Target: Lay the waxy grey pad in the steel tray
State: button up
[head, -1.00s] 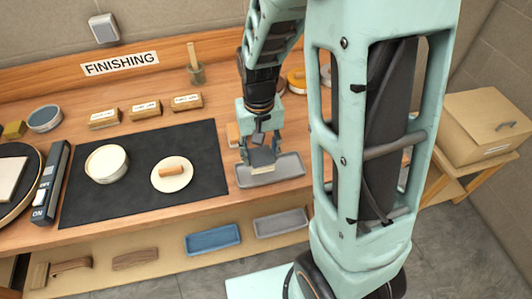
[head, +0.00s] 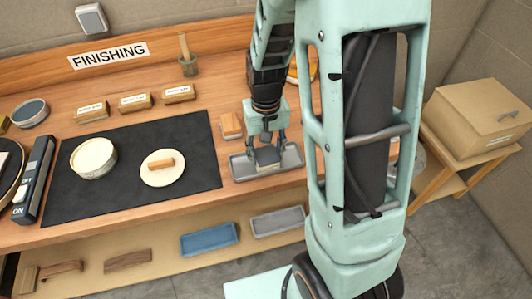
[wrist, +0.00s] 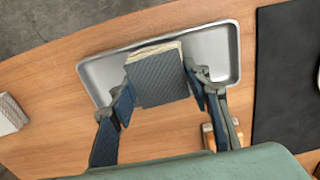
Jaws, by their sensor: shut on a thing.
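The waxy grey pad (wrist: 158,78) is a block with a dark grey textured face and a paler edge. My gripper (wrist: 158,88) is shut on it, one finger on each side, in the wrist view. In the head view my gripper (head: 267,150) points down and holds the pad (head: 267,157) over the steel tray (head: 240,168). The tray (wrist: 220,50) is a shallow metal rectangle on the bench, with no other thing visible in it. The pad overlaps the tray in both views; I cannot tell whether it touches the tray floor.
A wooden block (head: 230,125) stands just behind the tray. A black mat (head: 120,200) to the left holds a round tin (head: 93,158) and a cream disc (head: 162,178) with a small block on it. Blue (head: 209,238) and grey (head: 277,221) trays lie on the lower shelf.

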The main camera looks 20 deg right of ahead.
aim_at(266, 155)
jog(key=shift+f, duration=0.15)
jog(key=o, duration=1)
notch_tip(266, 155, up, 12)
jog(key=shift+r, duration=0.2)
